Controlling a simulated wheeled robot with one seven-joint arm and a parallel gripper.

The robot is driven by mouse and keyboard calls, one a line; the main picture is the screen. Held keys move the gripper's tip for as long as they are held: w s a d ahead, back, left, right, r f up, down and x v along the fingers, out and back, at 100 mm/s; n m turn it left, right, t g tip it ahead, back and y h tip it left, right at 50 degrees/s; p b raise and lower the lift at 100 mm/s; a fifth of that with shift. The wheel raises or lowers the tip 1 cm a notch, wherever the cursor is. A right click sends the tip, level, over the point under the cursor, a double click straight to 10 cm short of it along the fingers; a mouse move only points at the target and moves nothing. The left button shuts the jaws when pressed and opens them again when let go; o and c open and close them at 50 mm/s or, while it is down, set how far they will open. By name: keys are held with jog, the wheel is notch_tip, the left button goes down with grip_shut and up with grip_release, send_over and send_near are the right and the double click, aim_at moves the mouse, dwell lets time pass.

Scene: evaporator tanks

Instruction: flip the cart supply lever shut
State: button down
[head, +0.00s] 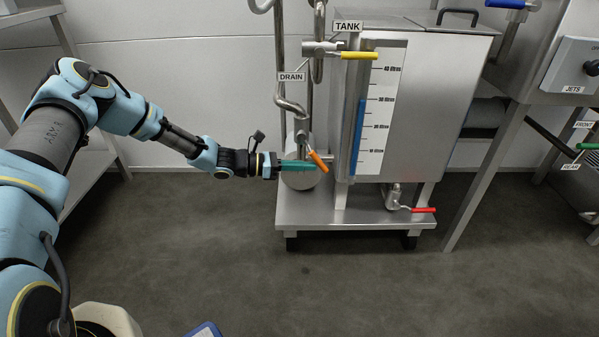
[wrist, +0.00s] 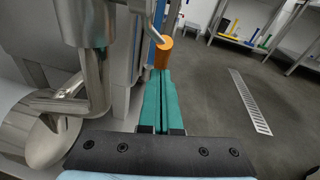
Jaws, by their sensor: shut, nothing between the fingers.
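No label in view reads cart supply. An orange lever (head: 318,160) sits on the pipe at the left of the steel tank on the cart, slanting down to the right. My gripper (head: 312,166) has its teal fingers pressed together, with the tips right by this lever. In the wrist view the orange lever (wrist: 163,51) lies just beyond the tips of my gripper (wrist: 163,74); I cannot tell whether they touch. A yellow lever (head: 360,56) lies level beside the TANK label. A red lever (head: 417,210) lies level on a valve under the tank.
The steel tank (head: 460,90) with a litre scale stands on a low cart (head: 360,213). A DRAIN label (head: 291,77) hangs by the pipes. A second unit at right has blue (head: 505,4) and green (head: 588,146) levers.

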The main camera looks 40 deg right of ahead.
aim_at(318, 164)
jog(key=s+d+g+h+b, duration=0.1)
jog(key=h, duration=0.1)
jog(key=d+r+g+h+b, duration=0.1)
jog(key=h+b, duration=0.1)
jog(key=s+d+n+g+h+b, duration=0.1)
jog(key=b, duration=0.1)
jog(key=shift+s+d+r+h, duration=0.1)
jog(key=shift+s+r+h, duration=0.05)
jog(key=shift+s+h, duration=0.25)
jog(key=r+h+b, duration=0.1)
jog(key=d+r+n+g+h+b, duration=0.1)
jog(key=shift+s+h, duration=0.35)
jog(key=shift+h, duration=0.05)
jog(key=shift+r, duration=0.25)
jog(key=shift+s+d+r, duration=0.15)
jog(key=shift+d+r, duration=0.05)
jog(key=shift+r, duration=0.2)
jog(key=shift+s, duration=0.1)
